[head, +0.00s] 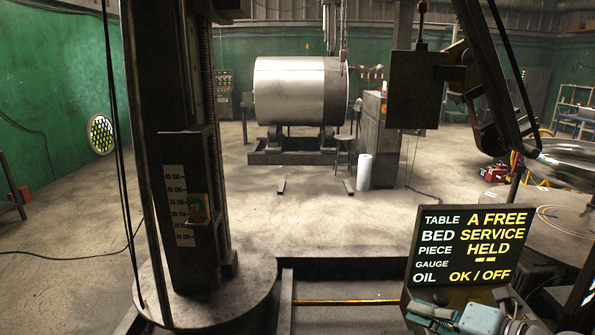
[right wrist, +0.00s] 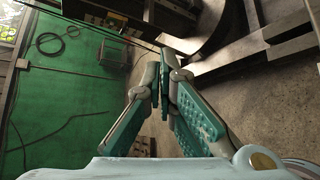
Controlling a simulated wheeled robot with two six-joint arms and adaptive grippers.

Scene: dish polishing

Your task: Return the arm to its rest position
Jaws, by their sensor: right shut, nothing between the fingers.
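My right gripper (head: 440,310) is low at the right of the head view, just below the status board. Its teal padded fingers and pale body show there in part. In the right wrist view my right gripper (right wrist: 166,68) has its fingertips together with nothing between them. Concrete floor and a green wall lie beyond the fingers. My left gripper is in neither view.
A status board (head: 468,245) reads TABLE A FREE, BED SERVICE, PIECE HELD, OIL OK / OFF. A dark column (head: 170,90) with a scale stands at left. A shiny metal drum (head: 298,90) rests behind. A round table (head: 550,215) is at right. Mid-floor is largely clear.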

